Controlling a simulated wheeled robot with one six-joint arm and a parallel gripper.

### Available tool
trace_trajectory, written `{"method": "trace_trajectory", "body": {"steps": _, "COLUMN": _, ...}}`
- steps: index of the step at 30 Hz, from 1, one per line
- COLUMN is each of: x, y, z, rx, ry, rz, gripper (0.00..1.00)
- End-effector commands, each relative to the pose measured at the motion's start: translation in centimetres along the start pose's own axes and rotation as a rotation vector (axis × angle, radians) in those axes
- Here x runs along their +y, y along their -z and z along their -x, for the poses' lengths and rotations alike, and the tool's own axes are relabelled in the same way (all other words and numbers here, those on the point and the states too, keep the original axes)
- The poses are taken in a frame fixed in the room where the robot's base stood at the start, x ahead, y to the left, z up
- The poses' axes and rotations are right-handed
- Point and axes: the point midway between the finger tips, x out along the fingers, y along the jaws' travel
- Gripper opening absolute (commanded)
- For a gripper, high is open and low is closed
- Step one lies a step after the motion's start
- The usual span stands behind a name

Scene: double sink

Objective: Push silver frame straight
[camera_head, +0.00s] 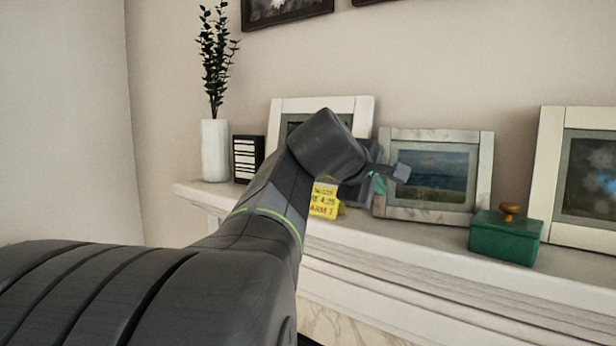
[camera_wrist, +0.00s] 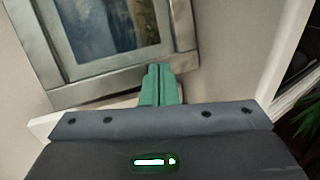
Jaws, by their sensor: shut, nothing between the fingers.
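The silver frame (camera_head: 432,214), with a seascape picture, leans against the wall on the mantel shelf, turned slightly to one side. In the wrist view, the silver frame (camera_wrist: 120,75) fills the upper left and looks tilted. My gripper (camera_head: 379,184) is at the frame's left side in the head view, its teal fingers partly hidden by my wrist. In the wrist view, my gripper (camera_wrist: 159,68) has its fingers together, with nothing between them, at the frame's lower edge near a corner. I cannot tell whether they touch it.
A green box (camera_head: 505,238) with a brown knob stands in front of the silver frame's right end. A yellow note block (camera_head: 324,201), a white frame (camera_head: 362,107) and a white vase (camera_head: 214,150) are to the left. Another white frame (camera_head: 545,170) stands right.

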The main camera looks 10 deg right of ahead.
Motion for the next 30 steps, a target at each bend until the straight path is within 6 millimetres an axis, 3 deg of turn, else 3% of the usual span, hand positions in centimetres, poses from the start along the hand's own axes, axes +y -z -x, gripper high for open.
{"method": "trace_trajectory", "body": {"steps": 30, "x": 1.0, "y": 0.0, "z": -1.8, "rx": 0.000, "ry": 0.001, "rz": 0.000, "gripper": 0.00}}
